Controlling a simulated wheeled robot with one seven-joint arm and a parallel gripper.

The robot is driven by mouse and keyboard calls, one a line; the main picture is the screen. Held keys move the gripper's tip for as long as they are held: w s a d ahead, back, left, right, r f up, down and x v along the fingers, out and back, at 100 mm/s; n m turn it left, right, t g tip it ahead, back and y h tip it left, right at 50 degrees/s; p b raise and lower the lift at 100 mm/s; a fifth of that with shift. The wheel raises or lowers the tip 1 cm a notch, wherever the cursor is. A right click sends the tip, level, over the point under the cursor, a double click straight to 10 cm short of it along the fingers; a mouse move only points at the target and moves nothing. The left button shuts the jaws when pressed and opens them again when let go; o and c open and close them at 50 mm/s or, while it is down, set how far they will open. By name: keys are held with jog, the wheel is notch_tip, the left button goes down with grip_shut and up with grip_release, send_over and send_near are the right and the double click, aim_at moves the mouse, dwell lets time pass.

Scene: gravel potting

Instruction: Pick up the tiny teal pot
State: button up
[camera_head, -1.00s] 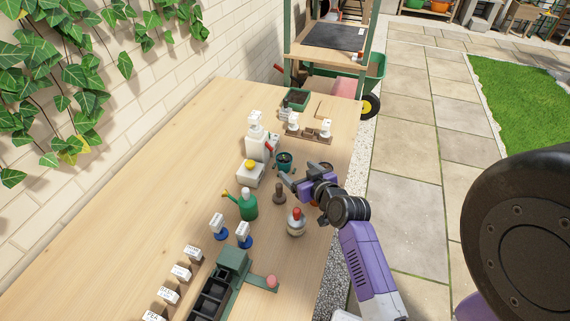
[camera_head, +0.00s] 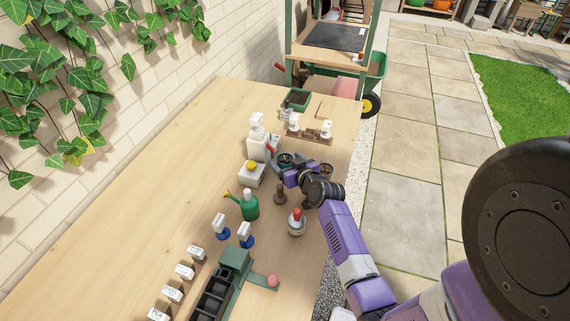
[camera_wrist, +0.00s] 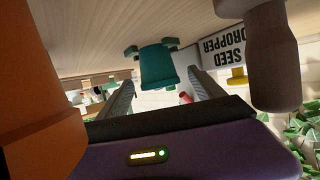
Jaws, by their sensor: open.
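The tiny teal pot (camera_head: 285,157) stands on the wooden table, partly hidden by my gripper in the head view. In the wrist view, which is upside down, the teal pot (camera_wrist: 158,66) sits centred ahead of my gripper. My gripper (camera_wrist: 161,80) is open, with one finger on each side of the pot's line. The fingers look apart from the pot; how far it lies between them is hard to tell. In the head view my gripper (camera_head: 288,172) is low over the table at the pot's near side.
A white seed dropper (camera_head: 250,174) with a yellow knob and a white bottle (camera_head: 258,144) stand left of the pot. A brown wooden tool (camera_head: 280,194) stands close in front. A green watering can (camera_head: 248,206) stands nearer.

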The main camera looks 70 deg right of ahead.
jog(key=c, duration=1.4)
jog(key=shift+c, duration=0.6)
jog(key=shift+r, duration=0.15)
